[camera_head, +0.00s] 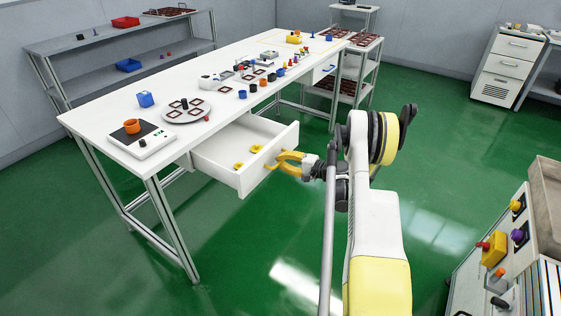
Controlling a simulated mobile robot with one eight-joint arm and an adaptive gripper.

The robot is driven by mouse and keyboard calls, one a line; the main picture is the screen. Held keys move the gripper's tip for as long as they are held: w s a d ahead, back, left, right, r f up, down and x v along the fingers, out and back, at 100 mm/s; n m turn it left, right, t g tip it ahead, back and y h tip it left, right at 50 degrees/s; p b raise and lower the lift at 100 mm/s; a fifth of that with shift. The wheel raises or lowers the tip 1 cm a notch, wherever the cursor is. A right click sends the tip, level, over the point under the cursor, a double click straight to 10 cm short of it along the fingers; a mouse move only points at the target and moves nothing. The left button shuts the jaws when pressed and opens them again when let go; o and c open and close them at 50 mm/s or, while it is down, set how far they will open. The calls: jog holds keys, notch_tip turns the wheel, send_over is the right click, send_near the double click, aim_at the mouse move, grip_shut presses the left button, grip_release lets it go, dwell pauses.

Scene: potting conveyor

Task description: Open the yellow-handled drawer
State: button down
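The white drawer (222,174) under the near end of the long white table is pulled well out, and its inside shows. Yellow shows right at the front there, but handle and fingertips run together, so I cannot tell whether the fingers grip the handle.
A control console (505,250) stands at right. Green floor is clear between.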

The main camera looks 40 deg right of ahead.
jog(key=c, duration=1.5)
grip_release()
jog(key=shift+s, duration=0.1)
jog(key=v, duration=1.2)
jog(key=shift+a, duration=0.1)
